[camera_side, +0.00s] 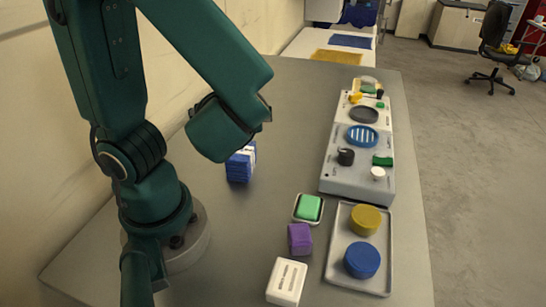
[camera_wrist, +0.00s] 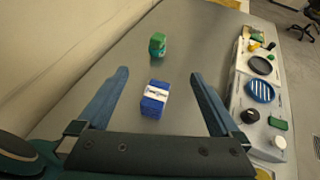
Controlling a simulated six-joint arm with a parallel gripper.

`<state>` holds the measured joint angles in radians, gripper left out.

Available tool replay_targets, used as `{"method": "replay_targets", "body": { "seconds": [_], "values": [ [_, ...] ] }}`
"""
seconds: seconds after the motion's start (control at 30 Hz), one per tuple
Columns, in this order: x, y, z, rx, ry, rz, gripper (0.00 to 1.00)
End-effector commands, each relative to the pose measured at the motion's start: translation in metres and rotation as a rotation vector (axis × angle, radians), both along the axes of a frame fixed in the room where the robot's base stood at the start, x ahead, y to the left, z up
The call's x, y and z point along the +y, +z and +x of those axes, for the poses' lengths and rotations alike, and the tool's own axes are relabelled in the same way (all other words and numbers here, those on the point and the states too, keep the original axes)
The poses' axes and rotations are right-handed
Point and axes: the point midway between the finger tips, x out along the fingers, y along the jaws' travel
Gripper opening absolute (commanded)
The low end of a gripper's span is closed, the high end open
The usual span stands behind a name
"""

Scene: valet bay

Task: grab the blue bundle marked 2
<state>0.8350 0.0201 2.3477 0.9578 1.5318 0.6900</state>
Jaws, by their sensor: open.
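The blue bundle (camera_wrist: 154,104) stands on the grey table with a white printed band around it. The print is too small for me to read a 2. In the side view the blue bundle (camera_side: 239,170) shows below my wrist, its upper part partly covered by my arm. My gripper (camera_wrist: 159,75) is open and empty. In the wrist view its two fingers lie left and right of the blue bundle, with clear gaps on both sides. In the side view my fingers are hidden behind my arm.
A green bundle (camera_wrist: 157,44) stands beyond the blue one. A grey panel with knobs (camera_side: 330,180) lies to the right. A tray (camera_side: 342,219) with yellow and blue round pieces, a green block in a dish (camera_side: 309,207), a purple block (camera_side: 299,238) and a white box (camera_side: 286,281) are nearer the front.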

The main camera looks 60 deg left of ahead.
Motion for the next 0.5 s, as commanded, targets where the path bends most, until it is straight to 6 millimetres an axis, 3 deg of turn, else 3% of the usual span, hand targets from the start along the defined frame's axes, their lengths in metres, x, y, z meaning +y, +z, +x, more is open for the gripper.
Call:
{"method": "replay_targets", "body": {
  "seconds": [0.3, 0.5],
  "values": [
    [0.001, -0.063, -0.001, 0.012, 0.0, 0.007, 1.0],
    [0.001, -0.094, -0.001, 0.005, 0.002, 0.001, 1.0]
  ]
}}
